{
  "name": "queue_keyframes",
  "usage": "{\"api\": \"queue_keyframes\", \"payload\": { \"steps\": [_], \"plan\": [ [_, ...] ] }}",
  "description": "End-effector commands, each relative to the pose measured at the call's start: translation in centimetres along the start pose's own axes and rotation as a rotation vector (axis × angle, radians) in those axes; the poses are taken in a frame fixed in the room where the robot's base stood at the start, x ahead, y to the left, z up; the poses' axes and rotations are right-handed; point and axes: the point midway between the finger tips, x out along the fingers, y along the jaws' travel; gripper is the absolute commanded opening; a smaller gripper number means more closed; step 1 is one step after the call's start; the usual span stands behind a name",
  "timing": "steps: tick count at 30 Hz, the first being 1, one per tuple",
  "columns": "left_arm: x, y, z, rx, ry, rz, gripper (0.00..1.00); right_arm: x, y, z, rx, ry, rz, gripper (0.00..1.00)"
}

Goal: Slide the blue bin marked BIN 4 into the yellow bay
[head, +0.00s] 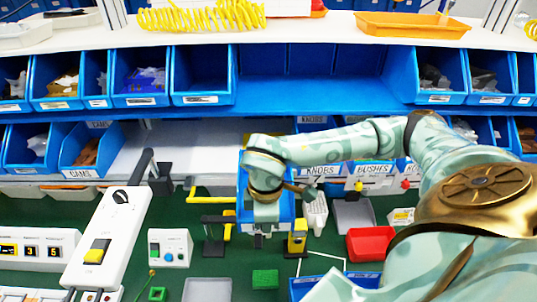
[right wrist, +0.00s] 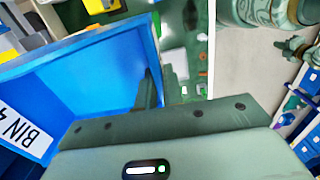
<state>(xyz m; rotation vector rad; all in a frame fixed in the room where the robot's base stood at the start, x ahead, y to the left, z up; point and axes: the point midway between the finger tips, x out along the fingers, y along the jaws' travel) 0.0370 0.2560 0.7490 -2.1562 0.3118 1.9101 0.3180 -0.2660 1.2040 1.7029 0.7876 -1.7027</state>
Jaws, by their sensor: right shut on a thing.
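The blue bin (head: 287,207) hangs in my right gripper above the green bench, largely hidden behind my wrist in the head view. In the right wrist view the blue bin (right wrist: 95,85) is close up, its white label reading BIN 4 at the left edge. My right gripper (head: 262,238) is shut on the bin's wall; a dark finger lies against the wall in the wrist view. A small strip of yellow (head: 247,139) shows behind my wrist at the lower shelf; it may be the yellow bay, mostly hidden. My left gripper is not in view.
Blue bins fill the upper shelf (head: 300,97) around a wide gap. The lower shelf has an open light stretch (head: 190,145) beside the CAMS bin (head: 85,150). A white switch panel (head: 110,235), yellow hooks (head: 207,199) and a red bin (head: 370,244) crowd the bench.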

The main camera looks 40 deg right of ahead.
Motion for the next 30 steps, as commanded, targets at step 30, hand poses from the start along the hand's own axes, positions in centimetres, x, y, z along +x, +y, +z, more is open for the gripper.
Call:
{"api": "queue_keyframes", "payload": {
  "steps": [30],
  "plan": [
    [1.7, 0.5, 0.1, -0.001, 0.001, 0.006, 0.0, 0.6, 14.8, 0.0, 0.002, 0.001, 0.001, 0.0]
  ]
}}
